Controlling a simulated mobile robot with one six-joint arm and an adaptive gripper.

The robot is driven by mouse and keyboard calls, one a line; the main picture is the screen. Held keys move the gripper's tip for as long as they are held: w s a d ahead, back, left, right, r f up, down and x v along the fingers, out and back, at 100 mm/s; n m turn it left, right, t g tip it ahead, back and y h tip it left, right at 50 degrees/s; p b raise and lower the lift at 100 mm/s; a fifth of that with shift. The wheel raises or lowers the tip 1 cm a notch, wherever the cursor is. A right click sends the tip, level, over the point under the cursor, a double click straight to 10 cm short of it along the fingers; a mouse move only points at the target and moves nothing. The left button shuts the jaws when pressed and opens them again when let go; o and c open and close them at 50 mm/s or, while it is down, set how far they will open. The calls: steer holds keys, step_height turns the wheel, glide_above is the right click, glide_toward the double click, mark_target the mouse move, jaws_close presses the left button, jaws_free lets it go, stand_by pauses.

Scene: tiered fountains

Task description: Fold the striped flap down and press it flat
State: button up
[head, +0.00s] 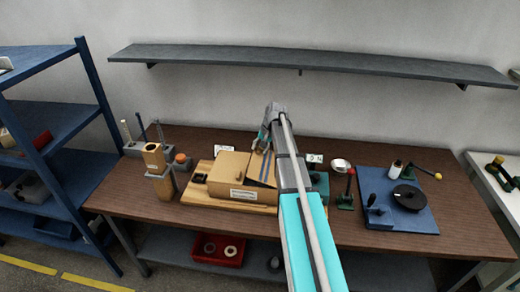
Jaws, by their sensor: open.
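A tan cardboard box (228,180) with a white label on its front lies on a light wooden board (203,203) on the brown workbench. The flap with blue stripes (262,168) shows at the right part of the box, sloping. Its right edge is partly hidden behind my arm. My gripper (258,142) is above the far edge of the flap, near the box's back right. It is open and small in this view. I cannot tell whether it touches the flap.
A wooden block post (154,158) with grey fixtures stands left of the box. To the right are a white bowl (340,165), a red-knobbed lever (348,188) and a blue plate (398,213) with a black disc. A grey shelf (300,62) hangs above. Bare bench shows at the front left.

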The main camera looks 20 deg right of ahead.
jaws_close()
steer(key=shift+d, duration=0.15)
